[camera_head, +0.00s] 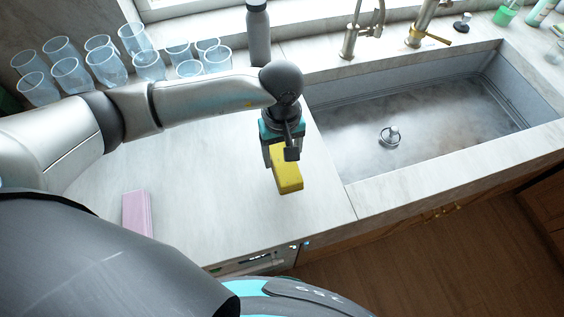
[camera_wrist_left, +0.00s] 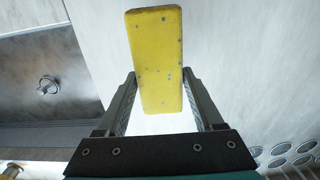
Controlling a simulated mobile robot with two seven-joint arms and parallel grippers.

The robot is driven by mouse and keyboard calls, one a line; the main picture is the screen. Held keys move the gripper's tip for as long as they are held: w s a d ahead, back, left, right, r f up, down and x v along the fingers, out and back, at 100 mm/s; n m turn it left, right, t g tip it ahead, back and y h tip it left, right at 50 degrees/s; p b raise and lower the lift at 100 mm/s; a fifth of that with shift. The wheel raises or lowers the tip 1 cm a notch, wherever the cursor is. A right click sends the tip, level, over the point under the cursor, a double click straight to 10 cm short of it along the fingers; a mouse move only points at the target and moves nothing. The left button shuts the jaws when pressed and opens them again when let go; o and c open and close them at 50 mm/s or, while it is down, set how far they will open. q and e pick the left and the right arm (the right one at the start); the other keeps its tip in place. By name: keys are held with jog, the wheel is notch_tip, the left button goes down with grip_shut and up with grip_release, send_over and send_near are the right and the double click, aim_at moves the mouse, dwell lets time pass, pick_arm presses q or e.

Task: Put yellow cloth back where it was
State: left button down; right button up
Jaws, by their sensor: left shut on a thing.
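The yellow cloth (camera_head: 288,172) looks like a thick yellow block with small dark specks. It also shows in the left wrist view (camera_wrist_left: 157,50), lengthwise between the fingers. My left gripper (camera_head: 281,150) points down over the counter, left of the sink, and is shut on the yellow cloth near one end. In the wrist view the fingers (camera_wrist_left: 160,100) flank its near end. I cannot tell whether the cloth touches the counter. My right gripper is not in view.
A pink block (camera_head: 137,213) lies on the marble counter (camera_head: 215,190) at left. Several clear cups (camera_head: 107,66) and a grey bottle (camera_head: 258,35) stand along the back. The sink (camera_head: 430,115) with a drain is at right. The counter between pink block and gripper is clear.

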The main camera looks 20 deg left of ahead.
aim_at(282, 166)
pick_arm(q)
notch_tip(282, 166, down, 5)
jog(key=shift+r, duration=0.2)
jog(key=shift+f, duration=0.15)
grip_release()
dwell(0.3)
